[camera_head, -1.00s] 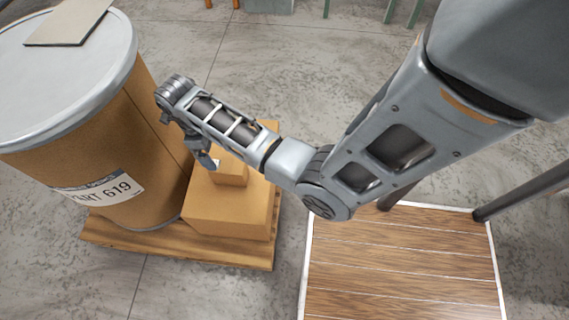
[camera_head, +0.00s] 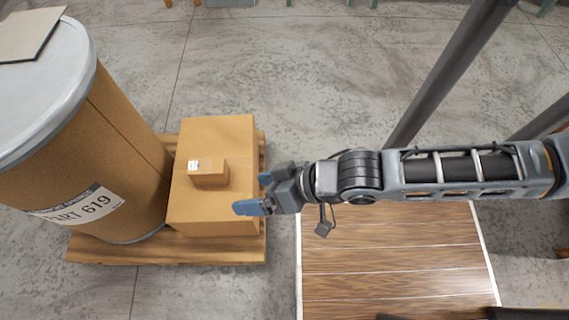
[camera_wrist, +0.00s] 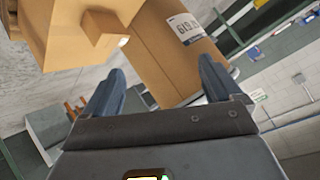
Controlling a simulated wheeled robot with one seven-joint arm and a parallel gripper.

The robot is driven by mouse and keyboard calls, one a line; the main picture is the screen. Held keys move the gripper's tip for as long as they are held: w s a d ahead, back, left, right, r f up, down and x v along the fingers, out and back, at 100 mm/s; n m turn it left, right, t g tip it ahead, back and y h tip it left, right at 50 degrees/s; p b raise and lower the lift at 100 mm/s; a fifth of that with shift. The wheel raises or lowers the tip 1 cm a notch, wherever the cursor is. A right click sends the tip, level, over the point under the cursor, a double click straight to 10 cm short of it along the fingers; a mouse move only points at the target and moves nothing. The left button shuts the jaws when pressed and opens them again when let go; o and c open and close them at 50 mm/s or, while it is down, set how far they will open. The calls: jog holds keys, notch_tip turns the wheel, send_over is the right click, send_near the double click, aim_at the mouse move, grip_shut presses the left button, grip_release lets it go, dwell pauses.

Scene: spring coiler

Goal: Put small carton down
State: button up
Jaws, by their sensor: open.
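The small carton (camera_head: 208,171) is a brown box with a white label. It rests on top of a larger carton (camera_head: 213,131), left of my gripper (camera_head: 254,194) in the head view. My gripper is open and empty, with its blue fingers pointing left toward the small carton and apart from it. In the wrist view, the small carton (camera_wrist: 105,33) is at the upper left, beyond the open fingers (camera_wrist: 162,85). The larger carton (camera_wrist: 62,40) shows behind it.
A large brown drum (camera_head: 110,140) with a grey lid stands beside the cartons on a wooden pallet (camera_head: 170,250). A wood-plank platform (camera_head: 390,262) with white edges lies at the lower right. Dark posts (camera_head: 450,75) rise behind my arm. Grey floor is clear beyond the pallet.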

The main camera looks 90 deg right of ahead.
jog(key=s+a+r+n+t, duration=0.1)
jog(key=r+n, duration=0.1)
jog(key=r, duration=0.3)
jog(key=s+a+r+n+t+y, duration=0.1)
jog(key=s+r+n, duration=0.1)
jog(key=r, duration=0.3)
jog(key=s+r+n+t, duration=0.2)
jog(key=r+n, duration=0.2)
jog(key=r, duration=0.1)
jog(key=shift+a+r, duration=0.25)
jog(key=shift+a, duration=0.15)
